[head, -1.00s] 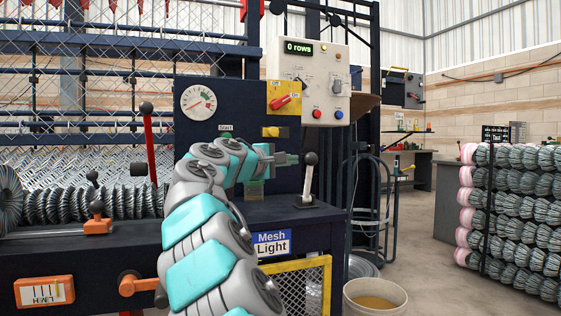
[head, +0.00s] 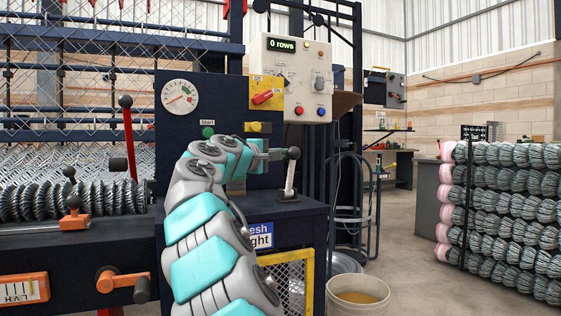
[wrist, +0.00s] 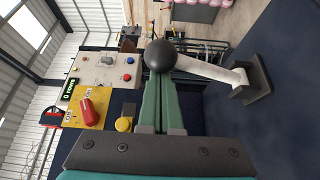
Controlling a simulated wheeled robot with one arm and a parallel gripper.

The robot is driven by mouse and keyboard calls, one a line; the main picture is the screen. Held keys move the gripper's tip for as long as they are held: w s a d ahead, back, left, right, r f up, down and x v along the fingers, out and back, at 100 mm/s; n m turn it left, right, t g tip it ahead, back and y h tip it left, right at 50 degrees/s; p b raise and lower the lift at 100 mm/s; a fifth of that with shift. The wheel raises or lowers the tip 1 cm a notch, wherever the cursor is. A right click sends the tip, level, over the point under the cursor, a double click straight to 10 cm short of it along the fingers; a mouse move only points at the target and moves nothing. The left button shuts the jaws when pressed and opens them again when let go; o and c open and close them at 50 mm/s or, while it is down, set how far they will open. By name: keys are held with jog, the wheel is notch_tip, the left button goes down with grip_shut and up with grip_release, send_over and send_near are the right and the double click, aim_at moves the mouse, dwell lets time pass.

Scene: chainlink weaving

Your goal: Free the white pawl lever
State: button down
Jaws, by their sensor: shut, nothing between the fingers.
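The white pawl lever (head: 290,177) stands nearly upright on the dark bench top, with a black ball knob (head: 293,153) and a dark base. In the wrist view, its white shaft (wrist: 207,69) runs from the knob (wrist: 160,56) to the square base (wrist: 249,80). My gripper (head: 280,154) is at knob height, just left of the knob in the head view. In the wrist view, my green gripper fingers (wrist: 161,82) are shut together and empty, with the knob right at their tips. I cannot tell whether they touch it.
A control box (head: 292,78) reading "0 rows" and a yellow plate with a red switch (head: 266,96) are above. A red lever (head: 129,140) stands to the left. A bucket (head: 357,298) is on the floor at lower right. Mesh rolls (head: 505,210) are stacked far right.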

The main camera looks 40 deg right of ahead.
jog(key=shift+s+a+f+m, duration=0.15)
jog(key=shift+s, duration=0.4)
jog(key=shift+s+a+f+m, duration=0.1)
jog(key=shift+s+f+m, duration=0.05)
jog(key=shift+s, duration=0.35)
